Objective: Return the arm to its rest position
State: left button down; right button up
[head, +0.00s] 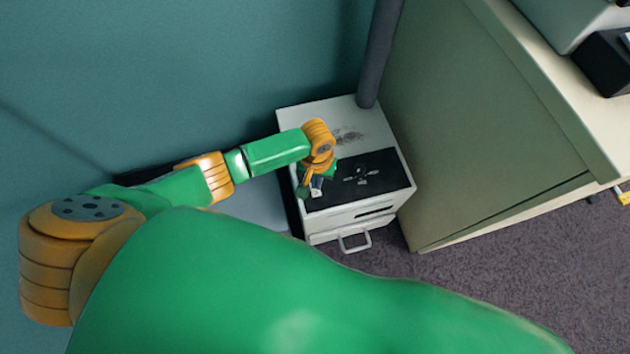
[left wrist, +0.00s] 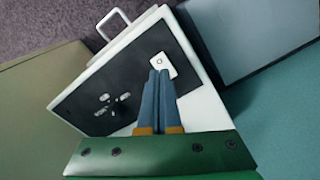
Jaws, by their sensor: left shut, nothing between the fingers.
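My left arm reaches in from the left in the head view. My left gripper (head: 305,190) is over the left part of a white drawer cabinet (head: 294,118) with a black panel (head: 385,164) on top. In the left wrist view the two blue-grey fingers (left wrist: 159,73) are together, with nothing between them. Their tips appear close to a small white plate (left wrist: 163,65) with a round mark on the black panel; I cannot tell whether they touch it. My right gripper is not in view.
Small metallic parts (head: 361,175) lie on the black panel. The cabinet's front has a drawer handle (head: 354,241). A grey post (head: 380,50) stands behind it. A large greenish cabinet (head: 450,120) stands close on the right, and a teal wall (head: 180,70) is behind. Carpet (head: 500,270) is open in front.

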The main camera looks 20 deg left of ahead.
pick_arm(q)
notch_tip(320, 180, up, 3)
jog(key=shift+f+p, duration=0.2)
jog(key=shift+p, duration=0.95)
